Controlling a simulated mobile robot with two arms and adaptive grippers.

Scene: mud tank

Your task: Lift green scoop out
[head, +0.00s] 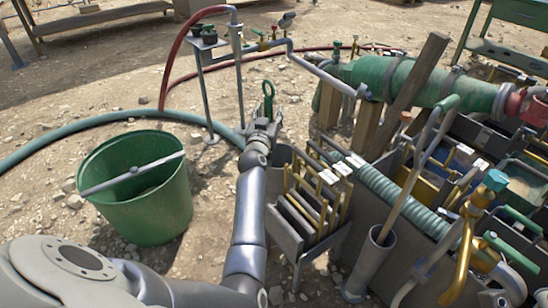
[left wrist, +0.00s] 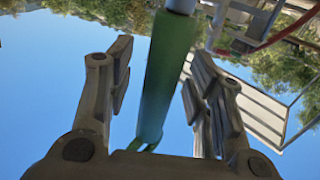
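My left gripper (head: 264,127) is at the end of my outstretched left arm, near the middle of the head view. A green handle with a looped end (head: 268,98) shows just above it. In the left wrist view, a green handle (left wrist: 165,75) with a pale shaft at the top runs between the two fingers of the left gripper (left wrist: 165,75). Sky shows on both sides of the handle, so the fingers are open and apart from it. I cannot tell if this handle belongs to the scoop; no scoop head shows. My right gripper is not in view.
A green bucket (head: 150,222) with a grey bar across it stands left of my arm. A rack of upright frames (head: 310,205) stands right of it. A tool with a wooden shaft (head: 412,180) leans in a grey tube (head: 370,265). Hoses cross the ground behind.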

